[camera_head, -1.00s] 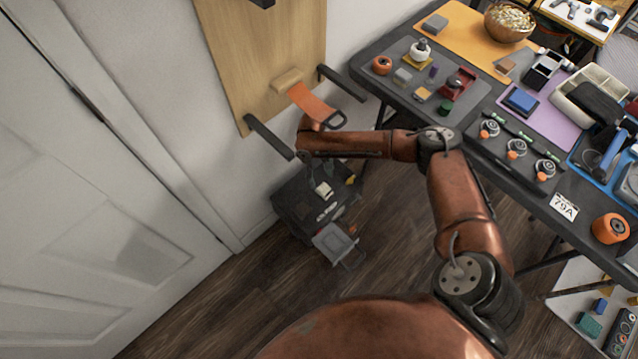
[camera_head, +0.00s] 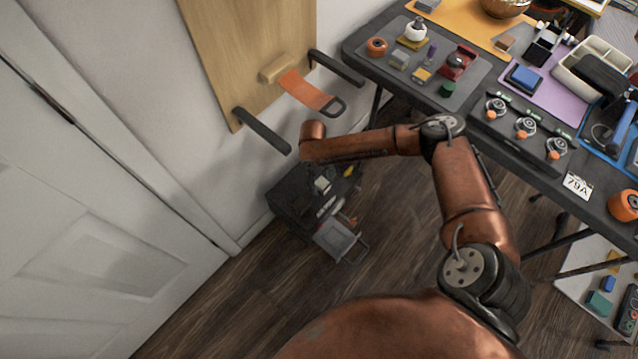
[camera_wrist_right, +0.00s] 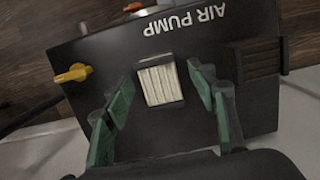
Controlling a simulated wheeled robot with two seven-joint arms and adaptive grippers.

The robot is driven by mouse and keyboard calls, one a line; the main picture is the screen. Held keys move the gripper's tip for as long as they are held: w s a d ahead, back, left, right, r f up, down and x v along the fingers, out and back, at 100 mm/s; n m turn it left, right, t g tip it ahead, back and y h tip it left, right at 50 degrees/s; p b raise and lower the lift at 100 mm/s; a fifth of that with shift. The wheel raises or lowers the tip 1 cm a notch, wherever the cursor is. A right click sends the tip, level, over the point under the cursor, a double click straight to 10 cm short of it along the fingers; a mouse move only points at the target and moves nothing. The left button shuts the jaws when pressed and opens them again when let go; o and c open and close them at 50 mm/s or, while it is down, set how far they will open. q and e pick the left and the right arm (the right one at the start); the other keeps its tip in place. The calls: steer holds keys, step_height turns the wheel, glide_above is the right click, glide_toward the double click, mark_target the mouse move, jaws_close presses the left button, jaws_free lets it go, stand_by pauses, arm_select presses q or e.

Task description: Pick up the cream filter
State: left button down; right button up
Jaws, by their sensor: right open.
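The filter also shows small in the head view (camera_head: 322,184). My right gripper (camera_wrist_right: 163,84) is open over the pump, its green-padded fingers apart on either side of the filter. The filter is not gripped; whether the fingers touch it cannot be told. In the head view the right forearm reaches left and its wrist stands above the pump (camera_head: 288,200). The gripper is mostly hidden there. My left gripper is not in view.
A yellow valve handle (camera_wrist_right: 74,74) sticks out at the pump's left in the wrist view. A grey handled panel (camera_head: 338,240) is beside the pump in the head view. A wooden board (camera_head: 235,60) with black arms stands by the wall. A crowded dark table (camera_head: 377,72) is at the right.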

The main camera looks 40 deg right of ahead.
steer(key=shift+f, duration=0.15)
steer(key=shift+c, duration=0.2)
steer(key=c, duration=1.2)
